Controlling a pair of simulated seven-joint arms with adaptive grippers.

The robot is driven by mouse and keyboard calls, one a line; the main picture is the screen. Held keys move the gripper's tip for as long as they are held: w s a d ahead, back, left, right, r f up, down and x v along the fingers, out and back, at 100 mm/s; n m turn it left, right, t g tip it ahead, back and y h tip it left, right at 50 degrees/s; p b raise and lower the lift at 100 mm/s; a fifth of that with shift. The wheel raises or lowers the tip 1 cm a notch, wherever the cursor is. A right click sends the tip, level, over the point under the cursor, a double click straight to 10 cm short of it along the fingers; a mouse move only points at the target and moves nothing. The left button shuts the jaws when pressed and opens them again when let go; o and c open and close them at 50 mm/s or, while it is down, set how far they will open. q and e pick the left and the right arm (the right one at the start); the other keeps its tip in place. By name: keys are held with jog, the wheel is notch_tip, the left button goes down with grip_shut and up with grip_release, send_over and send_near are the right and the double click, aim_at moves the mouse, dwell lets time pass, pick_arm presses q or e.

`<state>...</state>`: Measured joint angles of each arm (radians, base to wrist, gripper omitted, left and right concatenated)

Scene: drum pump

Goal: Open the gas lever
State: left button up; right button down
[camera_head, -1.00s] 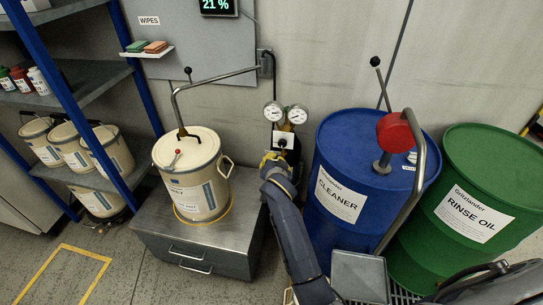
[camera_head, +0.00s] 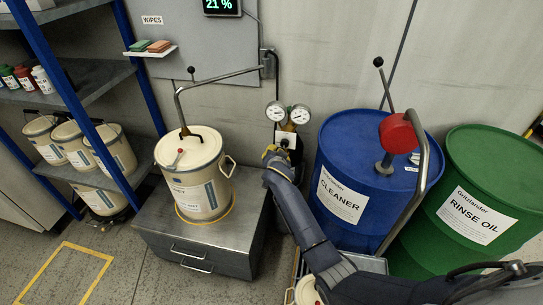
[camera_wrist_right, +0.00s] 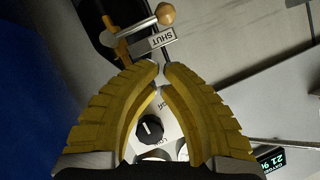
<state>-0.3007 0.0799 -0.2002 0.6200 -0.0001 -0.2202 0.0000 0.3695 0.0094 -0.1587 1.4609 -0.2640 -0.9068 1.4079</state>
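The gas regulator with two round gauges (camera_head: 288,114) is on the wall behind, between the cream pail and the blue drum. My right gripper (camera_head: 274,150) is just below the gauges and hides part of the fitting. In the right wrist view, the gas lever (camera_wrist_right: 135,30) is a metal rod with a wooden ball, beside a plate reading SHUT (camera_wrist_right: 162,39). The yellow fingers of my right gripper (camera_wrist_right: 160,70) have their tips almost together, just short of the lever and plate, with nothing visibly held. A black knob (camera_wrist_right: 150,129) shows between the fingers. My left gripper is not in view.
The blue CLEANER drum (camera_head: 340,150) with a red-headed pump (camera_head: 397,134) stands close right of my gripper. The green RINSE OIL drum (camera_head: 495,165) is farther right. A cream pail (camera_head: 200,190) under a bent pipe stands on a grey cabinet (camera_head: 240,245) to the left.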

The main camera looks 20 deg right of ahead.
jog(key=shift+w+a+f, duration=0.2)
jog(key=shift+w+f, duration=0.45)
jog(key=shift+f, duration=0.25)
jog(key=shift+w+a+f, duration=0.2)
jog(key=shift+w+f, duration=0.4)
jog(key=shift+f, duration=0.3)
